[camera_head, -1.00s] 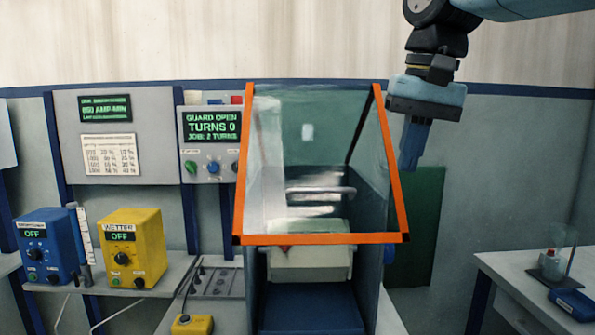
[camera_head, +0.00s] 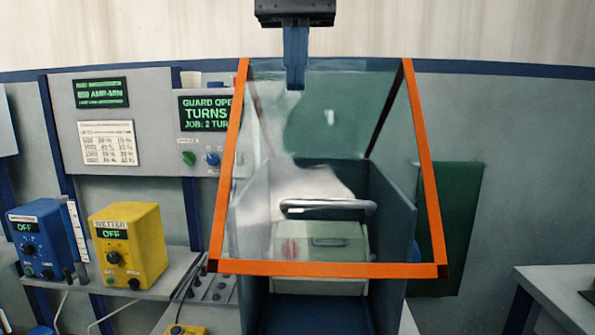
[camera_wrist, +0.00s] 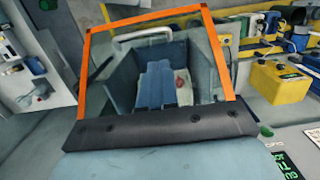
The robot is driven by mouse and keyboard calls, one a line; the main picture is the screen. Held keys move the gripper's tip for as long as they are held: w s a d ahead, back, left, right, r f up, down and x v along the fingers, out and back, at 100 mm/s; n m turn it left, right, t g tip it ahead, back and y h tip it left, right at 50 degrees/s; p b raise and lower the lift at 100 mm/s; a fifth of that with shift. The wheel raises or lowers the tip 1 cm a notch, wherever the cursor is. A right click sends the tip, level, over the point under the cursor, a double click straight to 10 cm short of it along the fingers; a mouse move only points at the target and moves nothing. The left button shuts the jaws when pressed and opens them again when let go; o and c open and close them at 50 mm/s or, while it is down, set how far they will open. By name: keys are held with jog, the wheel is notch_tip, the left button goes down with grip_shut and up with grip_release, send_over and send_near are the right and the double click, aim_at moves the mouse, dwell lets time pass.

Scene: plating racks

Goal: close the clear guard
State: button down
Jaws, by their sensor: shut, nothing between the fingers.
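The clear guard (camera_head: 432,200) is a transparent panel in an orange frame, raised and tilted over a grey-blue box (camera_head: 393,215). A metal handle bar (camera_head: 328,205) and a pale green unit show through it. A display (camera_head: 205,112) behind the guard's left edge reads "GUARD OPE", partly hidden. My gripper (camera_head: 296,85) points down at the guard's top edge, its blue fingers shut and empty. I cannot tell whether they touch the panel.
A yellow unit (camera_head: 127,245) and a blue unit (camera_head: 40,240) stand on a shelf at the left. A yellow box (camera_head: 187,329) lies below, left of the guard. A pale table (camera_head: 565,285) is at the right.

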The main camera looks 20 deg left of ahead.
aim_at(293, 177)
jog(key=f, duration=0.4)
jog(key=s+f, duration=0.1)
jog(key=f, duration=0.8)
jog(key=shift+s+d+f, duration=0.15)
jog(key=shift+s+f, duration=0.2)
jog(key=shift+s, duration=0.05)
